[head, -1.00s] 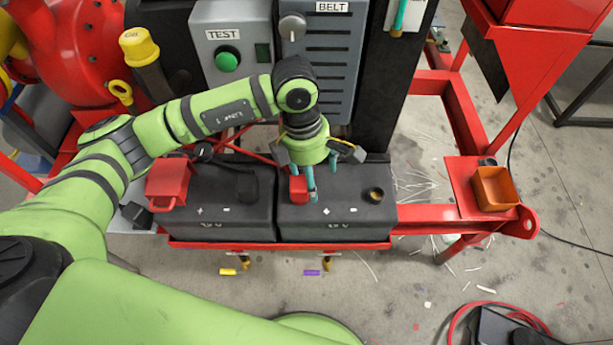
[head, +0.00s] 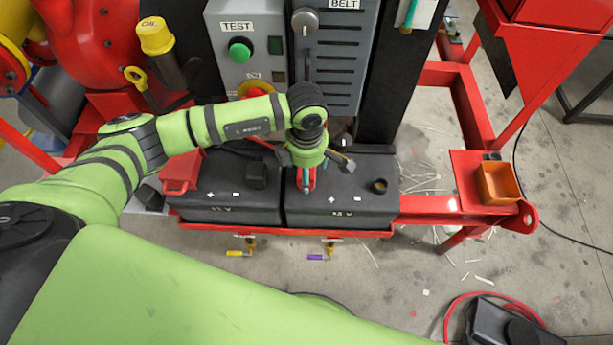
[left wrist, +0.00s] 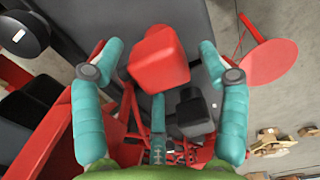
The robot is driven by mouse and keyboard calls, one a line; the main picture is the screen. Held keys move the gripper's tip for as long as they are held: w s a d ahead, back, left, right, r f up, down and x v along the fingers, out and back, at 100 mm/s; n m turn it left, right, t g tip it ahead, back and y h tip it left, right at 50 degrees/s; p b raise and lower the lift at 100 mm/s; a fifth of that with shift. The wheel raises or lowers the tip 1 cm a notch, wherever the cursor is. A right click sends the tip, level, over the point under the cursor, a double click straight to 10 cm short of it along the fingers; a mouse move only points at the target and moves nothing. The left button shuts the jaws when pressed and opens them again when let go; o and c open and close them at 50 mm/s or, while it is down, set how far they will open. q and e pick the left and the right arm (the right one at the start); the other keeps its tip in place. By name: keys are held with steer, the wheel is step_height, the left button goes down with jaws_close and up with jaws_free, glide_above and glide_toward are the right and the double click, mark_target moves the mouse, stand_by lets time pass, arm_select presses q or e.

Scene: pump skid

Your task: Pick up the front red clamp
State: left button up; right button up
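A red clamp (left wrist: 158,58) shows in the left wrist view between the teal fingers of my left gripper (left wrist: 161,48). The fingers stand apart on either side of it, with a gap showing on both sides. In the head view my left gripper (head: 306,186) is over the right-hand black battery (head: 345,198), and its fingers and wrist mostly hide this clamp. I cannot tell from the labels which clamp is the front one. My right gripper is not in view.
Both batteries sit in a red frame. A grey control box (head: 245,45) stands close behind the arm. An orange bin (head: 497,183) is at the right on a red plate.

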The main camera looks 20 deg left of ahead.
arm_select(q)
steer(key=c, duration=1.1)
steer(key=o, duration=1.4)
steer(key=shift+o, duration=0.2)
steer(key=shift+r, duration=0.1)
